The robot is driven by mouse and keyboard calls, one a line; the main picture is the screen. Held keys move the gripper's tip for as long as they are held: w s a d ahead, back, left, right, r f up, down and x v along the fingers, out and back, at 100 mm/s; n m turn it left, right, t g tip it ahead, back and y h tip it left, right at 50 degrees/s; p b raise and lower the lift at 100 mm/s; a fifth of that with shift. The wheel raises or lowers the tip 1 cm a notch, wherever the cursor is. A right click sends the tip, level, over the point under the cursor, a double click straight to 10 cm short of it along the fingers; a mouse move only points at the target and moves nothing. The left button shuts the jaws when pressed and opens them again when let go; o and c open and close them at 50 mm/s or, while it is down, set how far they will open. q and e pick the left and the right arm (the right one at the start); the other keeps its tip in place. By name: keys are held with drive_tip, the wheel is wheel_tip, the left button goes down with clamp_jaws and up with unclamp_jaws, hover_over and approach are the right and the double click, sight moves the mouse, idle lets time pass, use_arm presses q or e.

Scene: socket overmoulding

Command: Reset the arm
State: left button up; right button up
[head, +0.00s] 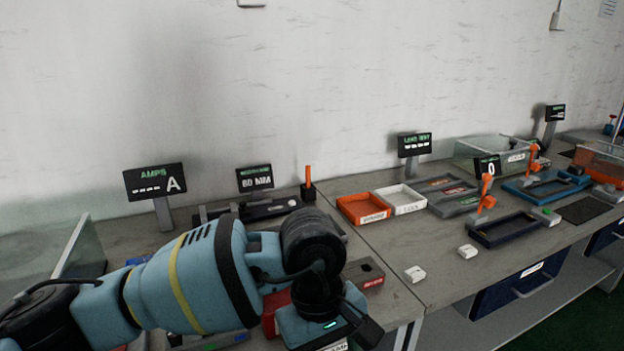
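My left arm (180,280) comes in from the lower left, light blue with black joints and a yellow band. It reaches over the left part of the grey bench. Its wrist (318,290) bends downward near the bench's front edge, above a red box. The gripper end is at the bottom of the head view, and its fingertips cannot be made out. My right arm and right gripper are not in view.
An orange tray (363,208) and a white tray (401,199) stand mid-bench. Dark blue (505,229) and blue (545,185) fixtures with orange clamps stand right. Display signs (154,182) line the wall side. White blocks (415,273) lie near the front edge, with bare bench around them.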

use_arm(q)
drive_tip(key=s+d+r+n+g+h+p, duration=0.3)
drive_tip(key=s+d+r+n+g+h, duration=0.4)
drive_tip(key=s+d+n+h, duration=0.65)
drive_tip(key=w+a+f+n+t+h+p, duration=0.15)
drive_tip(key=w+a+n+t, duration=0.45)
drive_tip(key=n+t, duration=0.6)
drive_tip(key=w+a+f+n+t+h+p, duration=0.1)
drive_tip(key=w+a+f+n+t+h, duration=0.2)
drive_tip(key=a+n+t, duration=0.9)
drive_tip(key=a+f+n+t+y, duration=0.1)
drive_tip(key=a+f+n+y, duration=0.2)
drive_tip(key=f+n+y, duration=0.95)
drive_tip(key=s+a+f+n+g+y+p, duration=0.1)
drive_tip(key=s+a+f+n+g+y, duration=0.1)
drive_tip(key=s+a+f+n+g, duration=0.2)
drive_tip(key=s+a+f+n+g+y+p, duration=0.2)
drive_tip(key=s+a+f+n, duration=0.8)
drive_tip(key=s, duration=0.7)
drive_tip(key=shift+a+f+n+g+y, duration=0.3)
drive_tip(key=shift+a+n+g+y, duration=0.3)
drive_tip(key=shift+g, duration=0.3)
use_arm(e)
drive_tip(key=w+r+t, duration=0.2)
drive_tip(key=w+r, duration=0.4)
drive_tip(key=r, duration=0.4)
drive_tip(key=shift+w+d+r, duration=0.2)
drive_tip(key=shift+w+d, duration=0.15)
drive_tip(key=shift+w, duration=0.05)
